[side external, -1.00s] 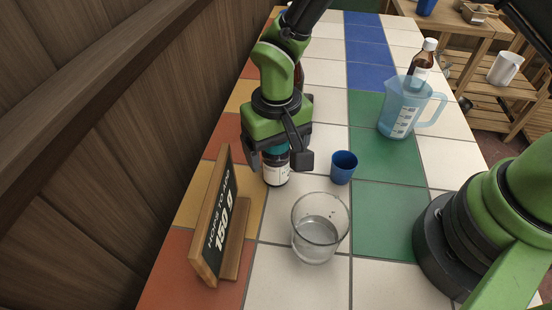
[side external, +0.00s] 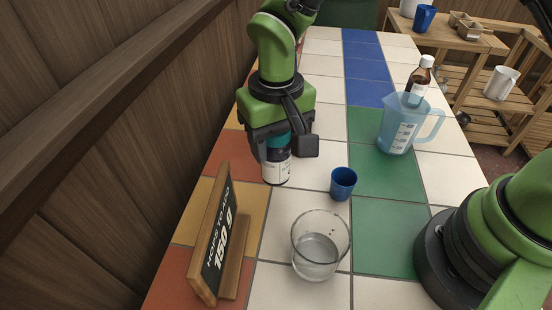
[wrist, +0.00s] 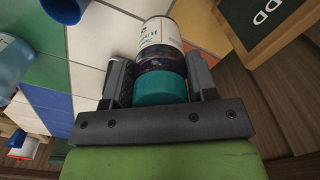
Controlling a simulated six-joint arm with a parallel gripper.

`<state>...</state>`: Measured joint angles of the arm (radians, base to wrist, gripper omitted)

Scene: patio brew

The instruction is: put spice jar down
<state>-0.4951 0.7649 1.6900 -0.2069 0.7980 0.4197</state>
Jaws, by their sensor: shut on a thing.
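The spice jar (side external: 277,168) is dark, with a white label and a teal lid, and stands upright in the side view. My gripper (side external: 284,148) is shut on it from above, around its upper part. In the wrist view, the jar (wrist: 160,38) sits between the two fingers of my gripper (wrist: 160,82), with the teal lid nearest the camera. I cannot tell whether the jar's base touches the tiles.
A blue cup (side external: 343,184) stands right of the jar, and a glass of clear liquid (side external: 318,250) is nearer the camera. A framed chalkboard sign (side external: 218,245) stands at left. A blue pitcher (side external: 398,130) and brown bottle (side external: 420,78) stand farther right.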

